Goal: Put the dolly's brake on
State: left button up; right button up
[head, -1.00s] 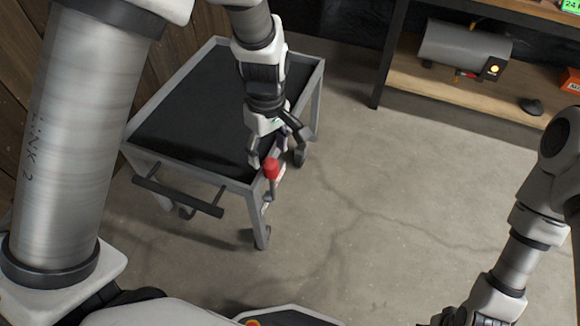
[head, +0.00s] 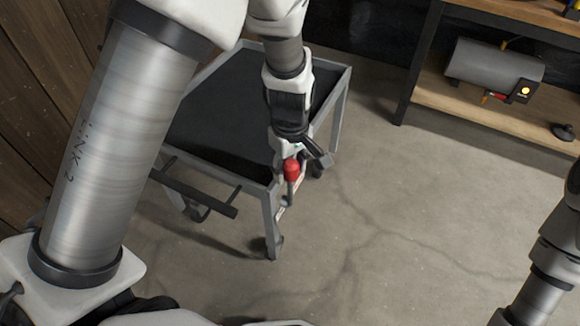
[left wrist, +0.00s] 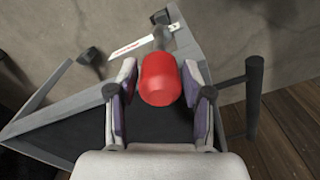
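The dolly is a grey metal-framed cart (head: 166,170) with a black top, left of centre in the head view. Its brake lever, with a red knob (head: 291,170), stands at the near right corner. The knob also shows large in the left wrist view (left wrist: 160,82), with the grey shaft beyond it. My left gripper (left wrist: 159,97) is open, with one finger on each side of the red knob. Narrow gaps show between knob and fingers, so I see no firm grip. My right gripper is out of view; only part of its arm shows at the right edge.
A push handle (head: 195,194) sticks out from the cart's near side. A shelf unit (head: 510,101) with a grey cylindrical device (head: 485,72) stands at the upper right. A wooden wall (head: 35,130) is at the left. The concrete floor right of the cart is clear.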

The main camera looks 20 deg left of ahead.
pick_arm(q)
grip_shut()
jog(key=shift+r+p, duration=0.15)
jog(key=shift+p, duration=0.4)
jog(key=w+f+g+p, duration=0.3)
jog(key=w+g+p, duration=0.2)
jog(key=w+g, duration=0.2)
jog(key=shift+w+d+f, duration=0.15)
jog(key=shift+w, duration=0.55)
jog(key=o, duration=0.6)
grip_release()
